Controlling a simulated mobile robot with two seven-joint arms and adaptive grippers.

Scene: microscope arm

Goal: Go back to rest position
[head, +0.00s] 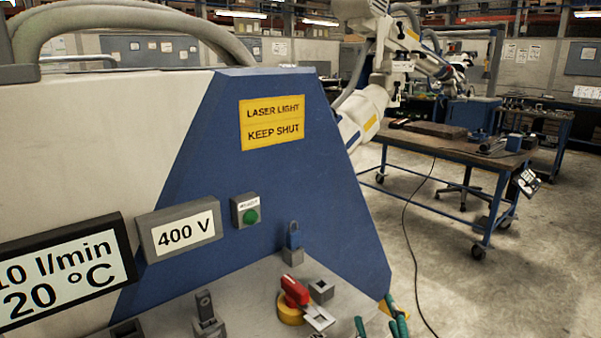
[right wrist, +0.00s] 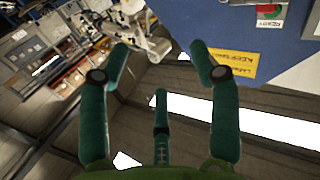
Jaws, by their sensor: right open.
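My right gripper (head: 384,318) shows only as teal fingertips at the bottom edge of the head view, just right of the machine's front ledge. In the right wrist view my right gripper (right wrist: 160,68) has its three teal fingers spread, with nothing between them. The blue and white machine (head: 330,175) fills the left and middle of the head view. Its yellow laser label (right wrist: 232,62) also shows beyond the fingers in the right wrist view. My left gripper is in neither view.
A green button (head: 250,215) is on the panel. A wheeled workbench (head: 440,146) stands behind right. Floor between is clear except a cable (head: 408,235).

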